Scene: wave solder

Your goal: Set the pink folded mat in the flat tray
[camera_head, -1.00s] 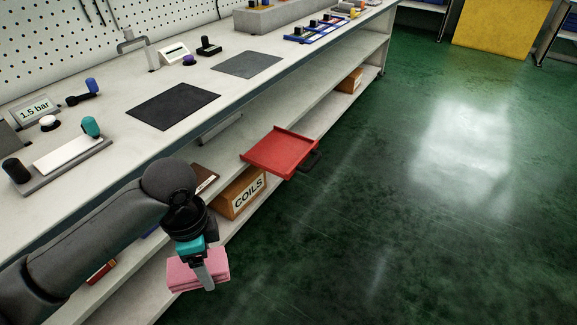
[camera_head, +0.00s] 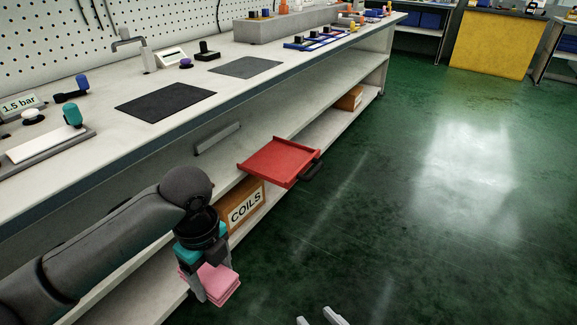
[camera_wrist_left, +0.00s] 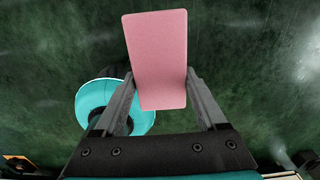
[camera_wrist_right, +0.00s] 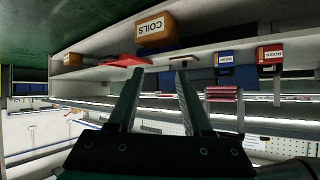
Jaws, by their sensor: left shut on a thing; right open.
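The pink folded mat (camera_head: 218,284) is a stack of flat pink layers, held over the floor in front of the lower shelf. My left gripper (camera_head: 212,274) is shut on it. In the left wrist view the mat (camera_wrist_left: 158,55) sits between the two fingers and sticks out past their tips. The flat tray (camera_head: 278,160) is red and shallow, with a dark handle. It juts out from the bench's shelf, farther off and to the right of the mat. It also shows in the right wrist view (camera_wrist_right: 128,61). My right gripper (camera_head: 322,317) is open and empty at the bottom edge.
A COILS box (camera_head: 246,203) stands on the low shelf below the tray. The bench top (camera_head: 235,90) above overhangs the shelves and carries dark mats and fixtures. The green floor to the right is clear.

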